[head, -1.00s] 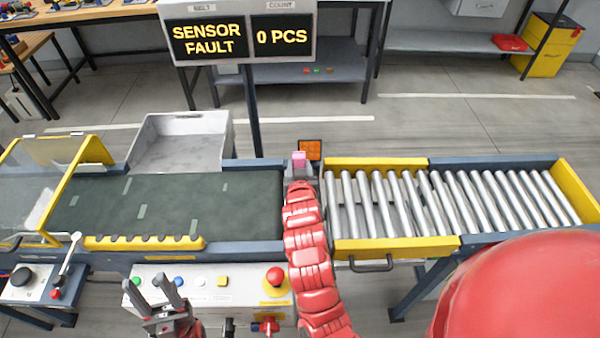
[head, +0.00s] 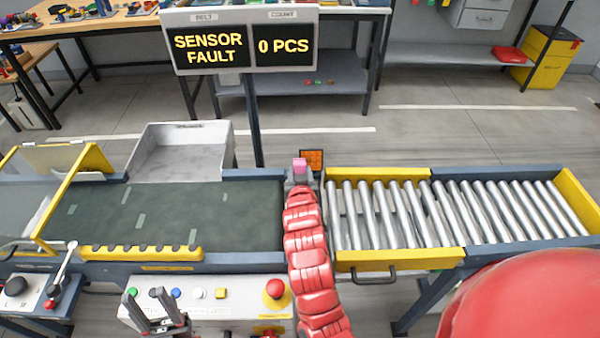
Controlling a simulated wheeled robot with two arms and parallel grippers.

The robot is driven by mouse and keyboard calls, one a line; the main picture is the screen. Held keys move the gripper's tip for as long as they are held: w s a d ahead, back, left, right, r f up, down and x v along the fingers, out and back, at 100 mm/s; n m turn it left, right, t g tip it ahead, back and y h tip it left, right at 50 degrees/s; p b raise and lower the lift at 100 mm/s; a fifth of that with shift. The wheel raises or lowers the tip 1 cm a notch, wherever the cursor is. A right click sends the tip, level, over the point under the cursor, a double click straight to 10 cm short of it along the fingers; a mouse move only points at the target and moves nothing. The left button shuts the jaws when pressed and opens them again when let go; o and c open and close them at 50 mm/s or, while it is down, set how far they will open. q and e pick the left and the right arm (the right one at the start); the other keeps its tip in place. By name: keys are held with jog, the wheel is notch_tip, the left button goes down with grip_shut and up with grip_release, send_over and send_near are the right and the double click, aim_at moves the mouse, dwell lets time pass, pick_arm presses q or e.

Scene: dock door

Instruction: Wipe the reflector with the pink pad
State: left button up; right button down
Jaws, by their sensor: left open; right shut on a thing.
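The orange reflector (head: 313,158) stands in a dark frame at the far side of the gap between the belt and the rollers. The pink pad (head: 299,165) shows just left of it, at the tip of my red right arm. My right gripper (head: 299,174) is shut on the pink pad, close beside the reflector; I cannot tell whether the pad touches it. The arm hides most of this gripper. My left gripper (head: 157,309) is open and empty above the control panel at the lower left.
A sign (head: 243,45) on a post reads SENSOR FAULT and 0 PCS. The dark belt (head: 170,215) lies left, with a grey bin (head: 183,150) behind it. The roller conveyor (head: 450,213) lies right. The control panel (head: 225,295) has a red stop button (head: 274,287).

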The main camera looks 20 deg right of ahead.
jog(key=shift+b+x, duration=0.55)
jog(key=shift+x, duration=0.5)
jog(key=shift+d, duration=0.1)
